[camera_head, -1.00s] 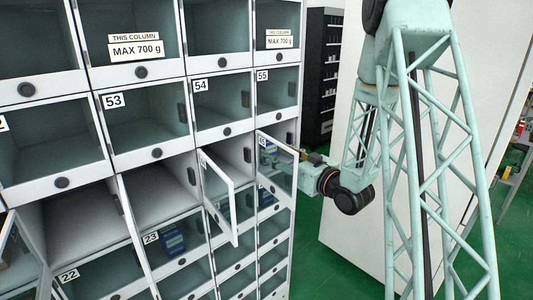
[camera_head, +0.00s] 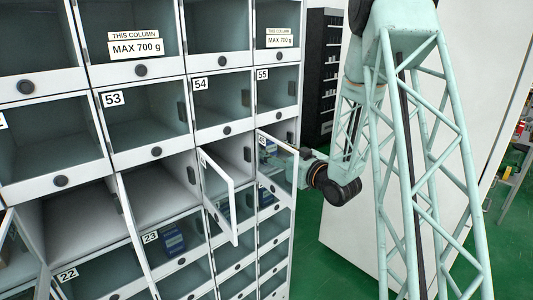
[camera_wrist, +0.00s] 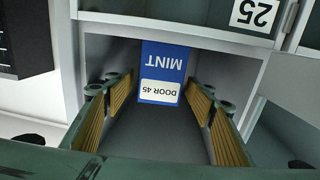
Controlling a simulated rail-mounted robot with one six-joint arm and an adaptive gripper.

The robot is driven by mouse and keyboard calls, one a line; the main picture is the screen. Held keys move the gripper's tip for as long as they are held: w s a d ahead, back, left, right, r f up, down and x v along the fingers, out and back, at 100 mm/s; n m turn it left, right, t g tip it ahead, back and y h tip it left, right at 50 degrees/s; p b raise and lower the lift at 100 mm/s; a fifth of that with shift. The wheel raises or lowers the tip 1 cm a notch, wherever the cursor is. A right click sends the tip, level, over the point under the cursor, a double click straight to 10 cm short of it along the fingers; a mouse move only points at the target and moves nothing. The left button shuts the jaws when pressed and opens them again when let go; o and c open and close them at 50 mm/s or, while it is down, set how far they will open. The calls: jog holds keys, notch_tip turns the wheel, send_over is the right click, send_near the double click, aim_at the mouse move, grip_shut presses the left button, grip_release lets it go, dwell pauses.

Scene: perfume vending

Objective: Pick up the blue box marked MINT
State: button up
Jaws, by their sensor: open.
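The blue box marked MINT (camera_wrist: 164,62) stands inside an open compartment in the wrist view, its lettering upside down. A white label on it reads DOOR 45. My gripper (camera_wrist: 158,92) is open, with one ribbed yellow-padded finger on each side of the view and the box between and beyond the fingertips. A gap shows between each finger and the box. In the head view the open glass door (camera_head: 277,165) of this compartment partly covers my gripper and a small blue shape behind it.
Another door (camera_head: 217,187) stands open just left of this compartment. Compartment walls are close on both sides of my fingers. A label reading 25 (camera_wrist: 254,14) marks a neighbouring compartment. Another blue box (camera_head: 173,239) sits in compartment 23.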

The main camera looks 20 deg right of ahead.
jog(key=shift+x, duration=0.85)
jog(key=shift+c, duration=0.7)
jog(key=c, duration=0.8)
